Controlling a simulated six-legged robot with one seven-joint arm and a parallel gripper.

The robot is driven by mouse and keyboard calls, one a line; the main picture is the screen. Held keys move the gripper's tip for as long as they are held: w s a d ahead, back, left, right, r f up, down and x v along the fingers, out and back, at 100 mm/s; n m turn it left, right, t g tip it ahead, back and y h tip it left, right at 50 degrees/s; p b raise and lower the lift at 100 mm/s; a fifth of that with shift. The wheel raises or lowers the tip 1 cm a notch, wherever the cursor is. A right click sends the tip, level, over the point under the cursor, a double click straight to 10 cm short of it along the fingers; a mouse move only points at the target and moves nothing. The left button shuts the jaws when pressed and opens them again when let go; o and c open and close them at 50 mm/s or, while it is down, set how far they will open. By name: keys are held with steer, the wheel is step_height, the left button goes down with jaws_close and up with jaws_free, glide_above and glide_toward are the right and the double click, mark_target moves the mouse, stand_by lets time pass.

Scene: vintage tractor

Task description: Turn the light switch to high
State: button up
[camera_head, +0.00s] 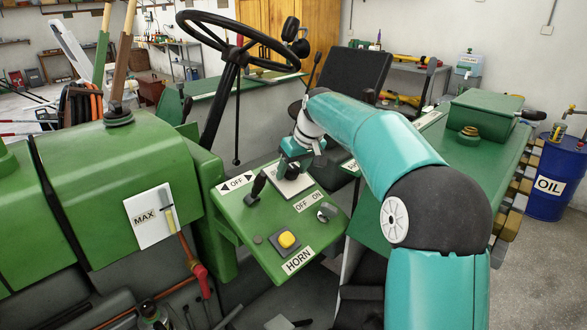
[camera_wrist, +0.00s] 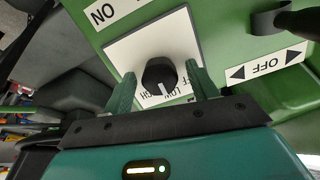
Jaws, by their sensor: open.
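The light switch is a black round knob (camera_wrist: 160,73) on a white plate (camera_wrist: 125,50), marked OFF, LOW and HIGH, partly covered by my gripper. Its white pointer line faces the lettering, apparently near LOW. My gripper (camera_wrist: 162,88) is open, its two green fingers on either side of the knob with gaps on both sides; I cannot tell how deep they reach.
A black lever (camera_head: 256,187) stands left of the plate by an arrowed OFF label (camera_head: 237,182). A grey knob (camera_head: 327,211) by OFF/ON and a yellow horn button (camera_head: 287,240) are nearer. The steering wheel (camera_head: 240,40) is behind.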

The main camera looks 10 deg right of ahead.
steer(key=c, duration=1)
steer(key=shift+m, duration=0.3)
steer(key=m, duration=0.8)
steer(key=shift+y, duration=0.3)
steer(key=o, duration=1)
steer(key=shift+d+r, duration=0.1)
steer(key=shift+r, duration=0.05)
